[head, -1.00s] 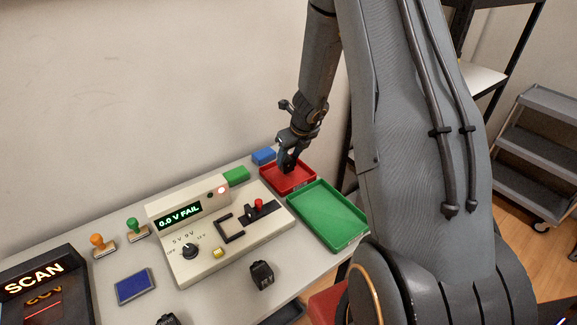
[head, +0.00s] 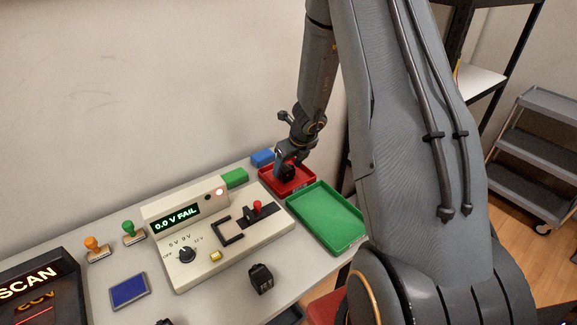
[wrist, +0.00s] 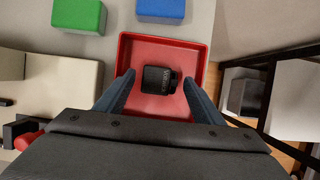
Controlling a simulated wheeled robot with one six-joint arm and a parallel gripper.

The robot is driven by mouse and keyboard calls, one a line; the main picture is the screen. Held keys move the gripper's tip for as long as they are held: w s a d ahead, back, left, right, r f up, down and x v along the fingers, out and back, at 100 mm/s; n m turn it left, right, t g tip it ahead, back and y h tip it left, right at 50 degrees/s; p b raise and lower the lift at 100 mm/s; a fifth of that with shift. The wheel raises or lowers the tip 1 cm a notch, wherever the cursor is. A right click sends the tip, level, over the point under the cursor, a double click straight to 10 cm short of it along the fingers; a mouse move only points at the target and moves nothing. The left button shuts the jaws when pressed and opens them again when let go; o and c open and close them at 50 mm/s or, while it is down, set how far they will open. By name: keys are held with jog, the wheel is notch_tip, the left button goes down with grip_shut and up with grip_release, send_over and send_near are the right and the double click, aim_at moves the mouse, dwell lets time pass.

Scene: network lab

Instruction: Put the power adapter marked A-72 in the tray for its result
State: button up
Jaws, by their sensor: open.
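A black power adapter (wrist: 159,80) lies in the red tray (wrist: 193,47) in the wrist view; its marking is not readable. My gripper (wrist: 160,92) is open over the red tray, with one finger on each side of the adapter and apart from it. In the head view my gripper (head: 287,172) is low at the red tray (head: 303,183) and partly hides the adapter. The tester (head: 207,260) shows "0.0 V FAIL" and a lit red lamp. The green tray (head: 327,214) is empty.
Another black adapter (head: 261,278) stands on the table in front of the tester. A green block (head: 235,177) and a blue block (head: 262,158) lie behind the tester. Two stamps (head: 131,231), a blue pad (head: 128,291) and a scanner (head: 35,287) are at the left.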

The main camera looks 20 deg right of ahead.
jog(key=shift+r, duration=0.1)
jog(key=shift+r+p, duration=0.3)
jog(key=a+p+v, duration=0.1)
jog(key=p+v, duration=0.2)
jog(key=v, duration=0.8)
jog(key=s+a+r+n+g, duration=0.1)
jog(key=s+a+r+n, duration=0.2)
jog(key=s+n, duration=0.4)
jog(key=s+a+r+n, duration=0.3)
jog(key=s+a+n, duration=0.2)
jog(key=n, duration=1)
jog(key=s+a+r+n+g, duration=0.1)
jog(key=s+a+r+n, duration=0.2)
jog(key=s+n, duration=0.6)
jog(key=a+n, duration=0.1)
jog(key=n, duration=0.1)
jog(key=shift+s+a+n+g+h, duration=0.2)
jog(key=shift+a+n+g+h, duration=0.1)
jog(key=shift+a+n+h, duration=0.1)
jog(key=shift+f, duration=0.1)
